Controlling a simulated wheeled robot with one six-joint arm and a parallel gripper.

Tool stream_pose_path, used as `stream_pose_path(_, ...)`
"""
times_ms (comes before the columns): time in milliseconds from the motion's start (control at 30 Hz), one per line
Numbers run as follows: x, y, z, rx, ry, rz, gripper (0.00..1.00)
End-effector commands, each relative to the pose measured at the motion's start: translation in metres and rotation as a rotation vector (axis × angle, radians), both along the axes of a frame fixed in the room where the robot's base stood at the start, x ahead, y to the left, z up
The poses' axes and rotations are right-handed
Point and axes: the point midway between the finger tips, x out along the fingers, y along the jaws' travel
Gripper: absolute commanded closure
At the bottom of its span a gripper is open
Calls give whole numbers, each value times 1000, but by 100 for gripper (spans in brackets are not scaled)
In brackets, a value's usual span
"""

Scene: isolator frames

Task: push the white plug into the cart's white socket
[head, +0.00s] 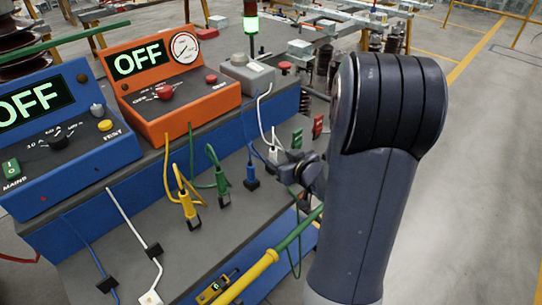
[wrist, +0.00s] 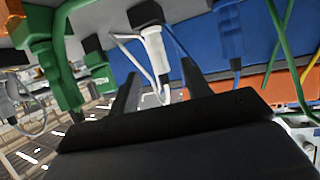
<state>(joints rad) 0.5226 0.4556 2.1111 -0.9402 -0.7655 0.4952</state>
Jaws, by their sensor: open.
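The white plug (head: 274,151) stands upright at the right part of the bench deck, on a white cable that loops up behind it. In the wrist view the white plug (wrist: 156,50) hangs upside down from a black base. My gripper (head: 282,168) is beside it in the head view, partly hidden by my own wrist. In the wrist view the open fingers (wrist: 160,72) lie on either side of the white plug's lower part and cable; contact cannot be told. A white block (head: 150,298) ends another white cable at the bottom edge; I cannot tell if it is the socket.
Close beside the white plug stand a blue plug (head: 252,175) and a green plug (head: 222,185), with a yellow plug (head: 189,207) farther left. Loose cables arch above them. An orange box (head: 172,80) and a blue box (head: 62,130) stand behind. Open floor lies right.

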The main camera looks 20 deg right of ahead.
Motion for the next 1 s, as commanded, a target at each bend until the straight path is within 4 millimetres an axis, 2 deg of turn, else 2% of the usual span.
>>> stream_pose_path(100, 13, 2, -6, 1, 0, 2, 54)
stream_pose_path(267, 23, 3, -11, 1, 1, 0, 54)
stream_pose_path(600, 61, 8, -28, 0, 1, 0, 54)
stream_pose_path(867, 64, 8, -29, 1, 0, -1, 54)
stream_pose_path(1000, 64, 8, -29, 1, 0, -1, 64)
